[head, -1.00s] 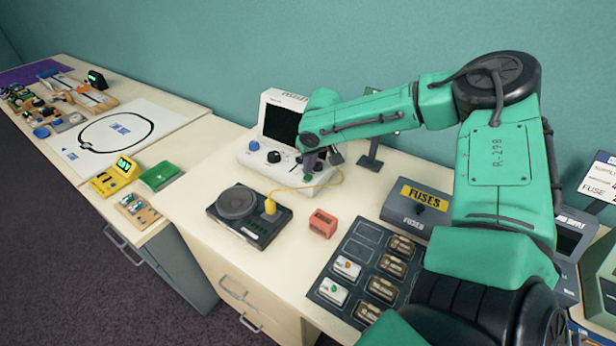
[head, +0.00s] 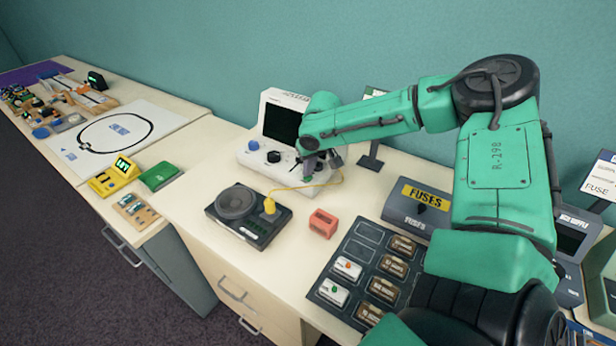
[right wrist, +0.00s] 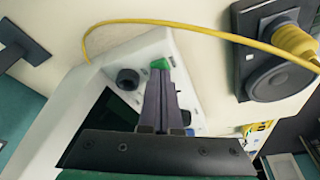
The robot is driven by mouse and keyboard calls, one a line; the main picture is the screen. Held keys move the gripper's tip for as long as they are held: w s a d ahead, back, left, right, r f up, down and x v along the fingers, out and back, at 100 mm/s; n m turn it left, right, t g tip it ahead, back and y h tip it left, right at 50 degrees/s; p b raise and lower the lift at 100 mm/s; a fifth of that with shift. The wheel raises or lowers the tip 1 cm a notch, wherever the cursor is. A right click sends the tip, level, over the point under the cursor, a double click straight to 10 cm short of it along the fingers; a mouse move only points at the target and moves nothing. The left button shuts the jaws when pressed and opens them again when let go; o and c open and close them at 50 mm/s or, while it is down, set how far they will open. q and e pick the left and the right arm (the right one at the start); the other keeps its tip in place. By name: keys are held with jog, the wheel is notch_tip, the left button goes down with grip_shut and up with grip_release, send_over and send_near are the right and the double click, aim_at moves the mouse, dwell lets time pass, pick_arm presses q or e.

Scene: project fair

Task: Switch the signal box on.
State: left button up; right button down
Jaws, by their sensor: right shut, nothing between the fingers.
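The signal box appears to be the white box (head: 266,165) with a dark screen (head: 281,125) and dark and blue knobs, at the back of the bench. It also shows in the right wrist view (right wrist: 120,55). My right gripper (head: 312,167) is shut and empty at the box's right front. In the right wrist view its fingertips (right wrist: 158,76) are right at a green button (right wrist: 160,64) on the box and partly cover it. I cannot tell whether they touch or press it. The screen is dark. My left gripper is not in view.
A yellow cable (head: 300,188) runs from the box to a yellow plug (head: 269,206) on a black speaker unit (head: 245,228). An orange block (head: 323,223), a fuse tray (head: 357,253) and a grey FUSES box (head: 420,206) stand nearby. A dark stand (head: 370,160) is right of the gripper.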

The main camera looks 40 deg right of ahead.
notch_tip(320, 180, up, 10)
jog(key=p, duration=0.8)
jog(key=shift+f, duration=0.1)
dwell(0.4)
